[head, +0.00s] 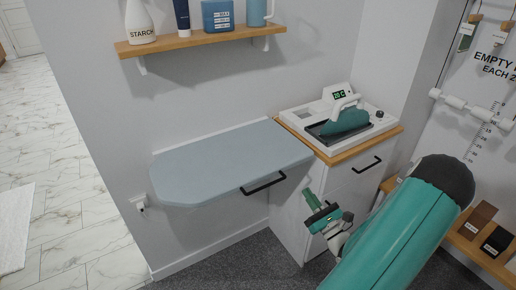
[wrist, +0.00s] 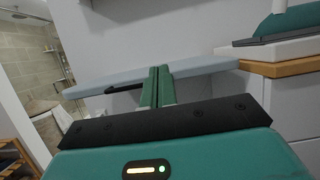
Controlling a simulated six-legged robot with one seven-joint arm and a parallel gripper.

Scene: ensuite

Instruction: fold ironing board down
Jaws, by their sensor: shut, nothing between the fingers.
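The ironing board (head: 225,160) is a grey-blue panel standing out level from the wall, with a black bar handle (head: 263,184) on its front edge. In the wrist view the board (wrist: 205,65) is seen edge-on across the middle, and its handle (wrist: 124,89) shows left of the fingers. My gripper (head: 309,197) is shut and empty, in front of the cabinet, to the right of the handle and lower in the picture. In the wrist view its green fingers (wrist: 158,72) overlap the board's edge; I see no clear contact.
A white cabinet (head: 350,185) with a wooden top stands right of the board, bearing an iron (head: 345,118) on its station. A shelf (head: 200,40) with bottles hangs above. A wall socket (head: 140,201) is at left. A low wooden shelf (head: 478,250) is at right. Carpet lies below.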

